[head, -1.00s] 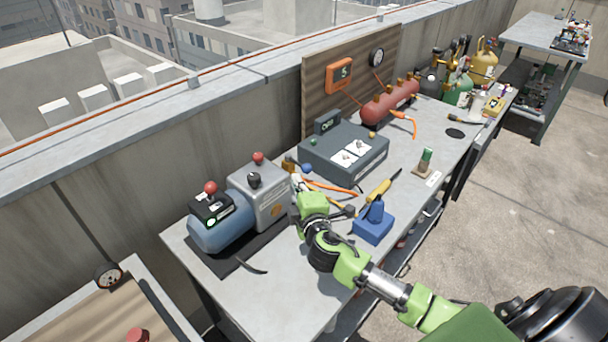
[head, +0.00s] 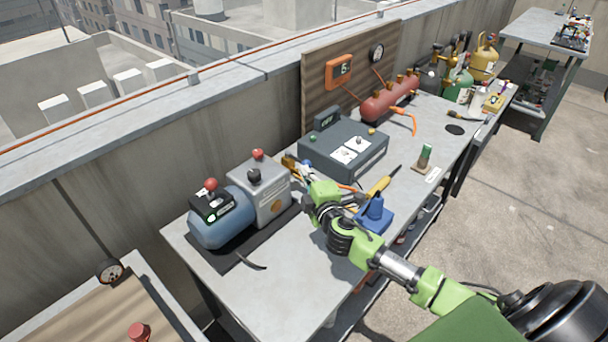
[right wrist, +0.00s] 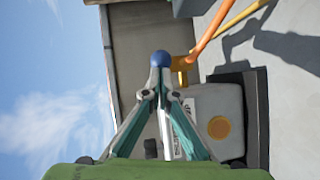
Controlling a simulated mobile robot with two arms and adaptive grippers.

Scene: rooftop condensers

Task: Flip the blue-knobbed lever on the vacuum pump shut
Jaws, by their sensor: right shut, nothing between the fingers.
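The vacuum pump, with a blue motor (head: 222,225) and a grey housing (head: 265,198), stands on a dark mat at the table's near left end. A brass fitting (head: 289,162) is at the housing's right end; in the right wrist view it (right wrist: 182,66) sits beside the blue knob (right wrist: 160,59). My right gripper (head: 303,167) is at that fitting, its fingers shut and empty. In the right wrist view the fingertips point at the knob, which shows just beyond them; I cannot tell whether they touch. In the head view the gripper largely hides the knob. My left gripper is out of view.
A dark grey control box (head: 345,150) stands behind the gripper to the right. A blue block-shaped holder (head: 374,217) and a yellow-handled tool (head: 378,187) lie close to my right arm. An orange hose (right wrist: 212,32) runs near the fitting. The near table front (head: 290,280) is clear.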

